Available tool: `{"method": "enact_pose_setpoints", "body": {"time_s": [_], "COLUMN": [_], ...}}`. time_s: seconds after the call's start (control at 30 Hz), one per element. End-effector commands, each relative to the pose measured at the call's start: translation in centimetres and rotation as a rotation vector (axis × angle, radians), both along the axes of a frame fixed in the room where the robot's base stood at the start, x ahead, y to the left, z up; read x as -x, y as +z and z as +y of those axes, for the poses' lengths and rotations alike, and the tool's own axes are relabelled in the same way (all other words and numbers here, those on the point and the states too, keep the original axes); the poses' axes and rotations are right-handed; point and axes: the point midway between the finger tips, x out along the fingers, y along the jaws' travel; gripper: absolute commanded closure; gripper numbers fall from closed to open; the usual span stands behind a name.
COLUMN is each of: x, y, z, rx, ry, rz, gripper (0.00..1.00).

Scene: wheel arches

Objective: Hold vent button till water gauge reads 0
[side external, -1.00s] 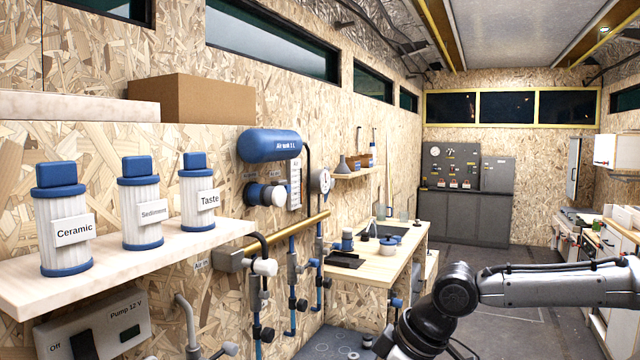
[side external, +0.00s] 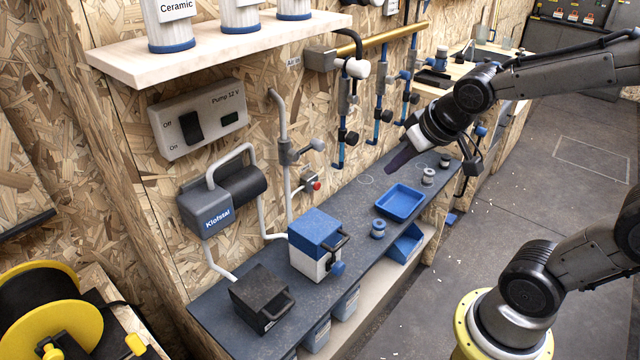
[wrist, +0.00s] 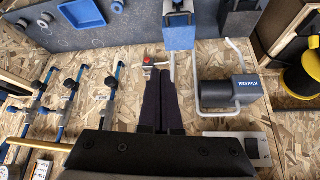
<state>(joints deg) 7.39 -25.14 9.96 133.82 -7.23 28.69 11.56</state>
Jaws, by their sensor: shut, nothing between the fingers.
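A small red button (side external: 317,185) sits on a fitting on the pipes at the wall, above the dark bench. It also shows in the wrist view as a red spot (wrist: 147,62), just beyond my fingertips and slightly to their left. I cannot read a label on it. My gripper (side external: 394,172) is shut and empty, with dark purple fingers pointing down. In the side view it hangs to the right of the button, apart from it. In the wrist view its two fingers (wrist: 160,74) lie together. No readable water gauge shows in either current view.
A pump labelled Kiofstal (side external: 218,210), a blue-and-white box (side external: 315,240), a black box (side external: 262,300) and a blue tray (side external: 400,203) surround the area. Valved pipes (side external: 378,110) run down the wall behind my gripper. A shelf (side external: 215,52) holds filters above.

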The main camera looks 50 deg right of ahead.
Motion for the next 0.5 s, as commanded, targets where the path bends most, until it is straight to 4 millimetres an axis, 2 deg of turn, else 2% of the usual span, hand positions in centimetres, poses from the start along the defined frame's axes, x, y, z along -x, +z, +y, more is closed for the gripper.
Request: {"method": "enact_pose_setpoints", "body": {"time_s": [0.03,0.2,0.37,0.5], "x": [-1.8,-7.3,-11.4,-14.0], "y": [-1.1,-4.6,-9.1,-13.8], "z": [-1.0,-4.2,-7.0,-9.2], "rx": [-0.004,-0.026,-0.071,-0.132], "ry": [-0.034,-0.123,-0.192,-0.245], "rz": [-0.002,-0.053,-0.101,-0.143], "gripper": [1.00,1.00,1.00,1.00]}}
